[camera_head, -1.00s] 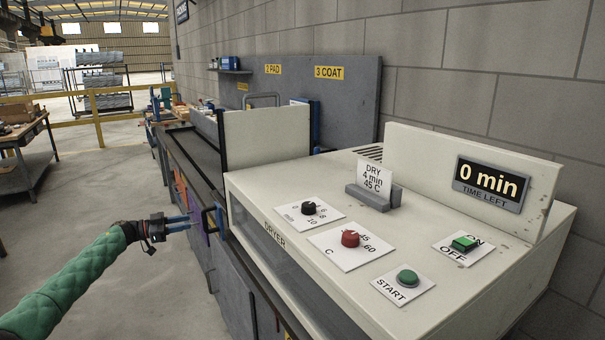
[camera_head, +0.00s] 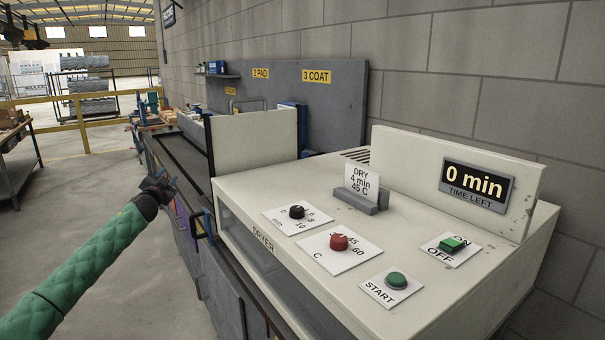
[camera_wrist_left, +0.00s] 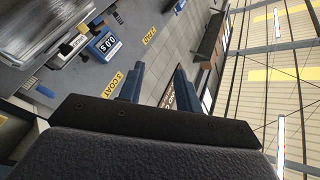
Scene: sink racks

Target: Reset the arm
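My left arm, in a green quilted sleeve, comes in from the lower left in the head view. Its gripper (camera_head: 166,184) is in the air, left of the dryer's front left corner, and its fingers are partly hidden by its own body there. In the left wrist view the two blue fingers of the gripper (camera_wrist_left: 158,82) stand apart with nothing between them. My right gripper is in neither view.
The cream dryer (camera_head: 260,205) has a black knob (camera_head: 297,212), a red knob (camera_head: 338,242), a green START button (camera_head: 396,279) and a green switch (camera_head: 452,244). Its display (camera_head: 477,185) reads 0 min. The floor (camera_head: 95,225) at the left is clear.

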